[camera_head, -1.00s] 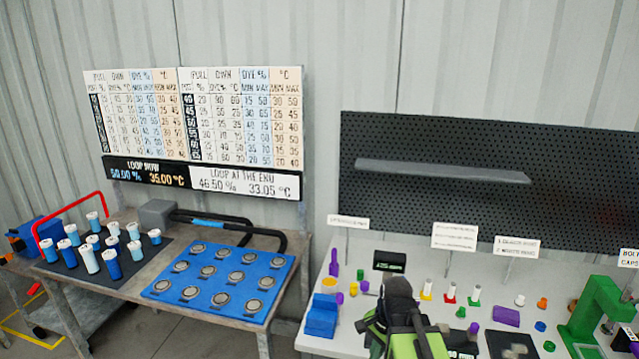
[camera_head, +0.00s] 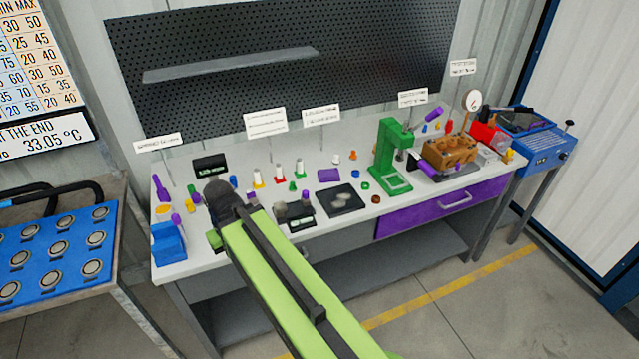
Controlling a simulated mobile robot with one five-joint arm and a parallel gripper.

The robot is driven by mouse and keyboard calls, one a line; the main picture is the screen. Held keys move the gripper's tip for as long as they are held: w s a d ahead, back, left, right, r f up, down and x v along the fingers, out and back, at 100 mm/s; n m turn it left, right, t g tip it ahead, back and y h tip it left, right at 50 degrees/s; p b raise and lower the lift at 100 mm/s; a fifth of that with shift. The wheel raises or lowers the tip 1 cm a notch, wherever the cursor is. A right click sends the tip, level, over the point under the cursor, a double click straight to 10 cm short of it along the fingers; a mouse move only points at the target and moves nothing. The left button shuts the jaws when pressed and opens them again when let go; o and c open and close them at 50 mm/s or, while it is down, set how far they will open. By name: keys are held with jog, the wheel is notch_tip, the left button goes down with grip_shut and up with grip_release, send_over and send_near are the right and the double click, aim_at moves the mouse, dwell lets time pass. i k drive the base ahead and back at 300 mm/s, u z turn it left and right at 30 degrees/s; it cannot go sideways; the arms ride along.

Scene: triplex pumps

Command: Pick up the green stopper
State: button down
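A small green piece (camera_head: 292,186) stands on the white bench top, just in front of a white-topped piece with a green base (camera_head: 299,170). It may be the green stopper, but it is too small to be sure. A green ring-like piece (camera_head: 365,186) lies farther right. My green and black arm crosses the lower middle of the view, its dark joint over the left part of the bench. My gripper's fingers cannot be made out.
A green press (camera_head: 393,160) stands right of the small parts, with a brown block (camera_head: 450,152) beyond it. A black tray (camera_head: 342,200) lies near the front edge. A blue box (camera_head: 168,244) sits at the bench's left end. A pegboard (camera_head: 280,60) rises behind.

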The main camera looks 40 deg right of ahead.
aim_at(293, 189)
jog(key=z, duration=0.2)
jog(key=k, duration=0.1)
jog(key=u, duration=3.25)
jog(key=k, duration=1.9)
jog(key=z, duration=1.25)
jog(key=i, duration=1)
jog(key=u, duration=0.05)
